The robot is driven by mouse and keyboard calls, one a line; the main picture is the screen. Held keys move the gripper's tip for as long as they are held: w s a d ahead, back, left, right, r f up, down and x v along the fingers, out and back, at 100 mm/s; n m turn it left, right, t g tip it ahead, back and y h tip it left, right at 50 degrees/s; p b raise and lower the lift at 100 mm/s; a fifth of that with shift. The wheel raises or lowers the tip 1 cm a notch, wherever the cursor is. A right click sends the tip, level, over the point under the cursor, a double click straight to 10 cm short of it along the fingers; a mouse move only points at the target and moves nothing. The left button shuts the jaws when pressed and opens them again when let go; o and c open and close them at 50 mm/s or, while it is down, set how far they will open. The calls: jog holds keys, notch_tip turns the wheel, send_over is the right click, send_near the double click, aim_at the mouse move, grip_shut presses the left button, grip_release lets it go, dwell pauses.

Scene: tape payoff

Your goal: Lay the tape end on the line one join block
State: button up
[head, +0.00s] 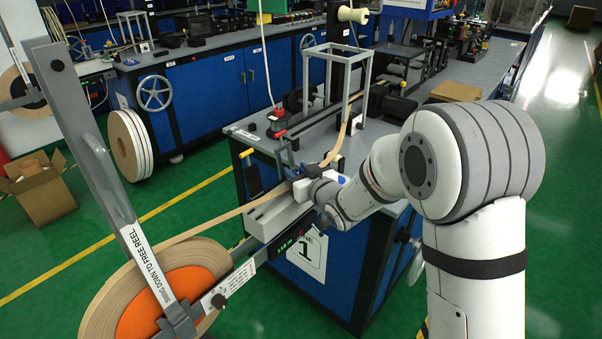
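A reel of tan tape (110,305) with an orange centre is at the lower left. From it a tan tape strip (215,220) runs up and right to my gripper (296,183). The gripper is small and partly hidden by its own wrist, so I cannot see whether its fingers are shut on the strip. A light grey block (270,216), likely the join block, is on the near end of the line one bench, just below and left of the gripper. Another tan tape length (341,140) curves up beyond the gripper through a grey frame. The strip's end is hidden.
A grey lever (100,170) marked "swing down to free reel" stands raised over the reel. A green digital display (287,246) and a line 1 sign (306,254) are on the bench front. A red-topped device (277,122) stands behind.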

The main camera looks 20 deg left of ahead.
jog(key=shift+s+a, duration=0.25)
jog(key=shift+d+f, duration=0.1)
jog(key=shift+s+d, duration=0.2)
jog(key=shift+d, duration=0.05)
jog(key=v, duration=0.7)
jog(key=shift+w+d, duration=0.15)
